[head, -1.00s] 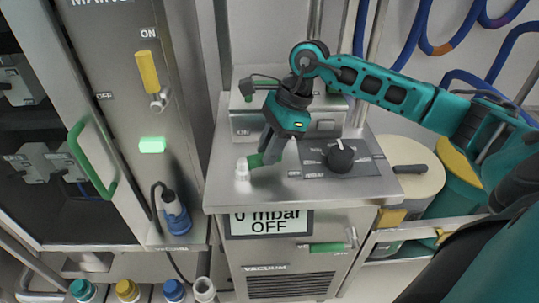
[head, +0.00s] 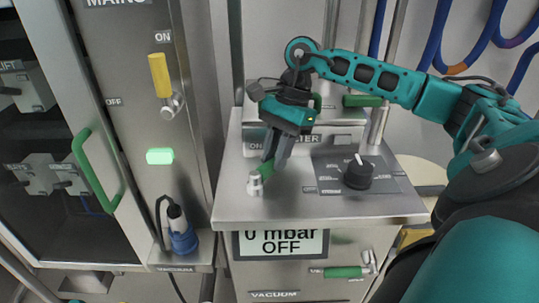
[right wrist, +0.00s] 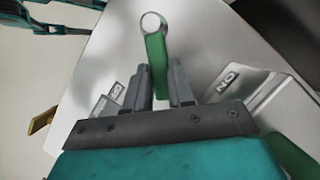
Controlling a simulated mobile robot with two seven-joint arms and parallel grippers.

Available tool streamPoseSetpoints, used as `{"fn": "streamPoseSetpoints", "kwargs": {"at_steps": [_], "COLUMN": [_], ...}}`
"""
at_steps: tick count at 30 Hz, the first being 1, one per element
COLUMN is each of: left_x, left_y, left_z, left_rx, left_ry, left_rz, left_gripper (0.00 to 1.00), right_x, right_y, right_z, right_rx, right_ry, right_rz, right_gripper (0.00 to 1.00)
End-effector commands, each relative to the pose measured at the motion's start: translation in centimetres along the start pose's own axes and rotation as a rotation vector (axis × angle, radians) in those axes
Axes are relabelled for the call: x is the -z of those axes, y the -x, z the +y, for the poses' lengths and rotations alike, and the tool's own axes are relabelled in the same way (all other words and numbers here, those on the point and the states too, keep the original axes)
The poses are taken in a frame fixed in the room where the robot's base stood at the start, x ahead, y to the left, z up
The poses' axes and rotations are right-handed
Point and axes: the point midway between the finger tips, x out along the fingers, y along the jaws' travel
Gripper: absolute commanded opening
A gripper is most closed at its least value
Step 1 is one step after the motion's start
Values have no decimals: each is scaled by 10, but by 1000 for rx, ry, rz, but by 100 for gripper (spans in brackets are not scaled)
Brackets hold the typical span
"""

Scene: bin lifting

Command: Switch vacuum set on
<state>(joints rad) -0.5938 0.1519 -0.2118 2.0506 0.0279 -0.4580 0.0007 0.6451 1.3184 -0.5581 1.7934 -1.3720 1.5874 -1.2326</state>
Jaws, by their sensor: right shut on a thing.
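The vacuum set is a steel cabinet with a flat top (head: 310,208) and a front display (head: 282,243) reading "0 mbar OFF". On its top, near the left front, a green lever handle (head: 266,170) sits on a metal pivot (head: 255,184). My right gripper (head: 272,160) is shut on the green handle. In the right wrist view the handle (right wrist: 156,75) lies between the fingers (right wrist: 160,85), with its metal ring end beyond them. Labels flank it, one reading "ON" (right wrist: 228,80). My left gripper is not in view.
A black rotary knob (head: 358,173) stands right of the lever. A box (head: 320,135) is at the back of the top. Left is the mains panel with a yellow handle (head: 159,75) and a lit green lamp (head: 160,156). A blue plug (head: 181,235) sits below.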

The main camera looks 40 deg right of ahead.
Motion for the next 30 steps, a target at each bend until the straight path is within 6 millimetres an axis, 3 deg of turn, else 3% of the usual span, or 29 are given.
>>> {"fn": "streamPoseSetpoints", "kwargs": {"at_steps": [8,9,16,25,30], "left_x": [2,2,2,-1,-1], "left_y": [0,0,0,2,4], "left_z": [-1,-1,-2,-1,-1], "left_rx": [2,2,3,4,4], "left_ry": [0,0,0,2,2], "left_rz": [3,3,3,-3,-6], "left_gripper": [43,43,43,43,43], "right_x": [0,0,0,0,-1], "right_y": [1,1,1,3,27], "right_z": [-1,-1,0,-1,-1], "right_rx": [4,4,2,2,7], "right_ry": [1,1,0,-1,0], "right_rz": [2,2,1,0,1], "right_gripper": [0,26,48,49,49]}}
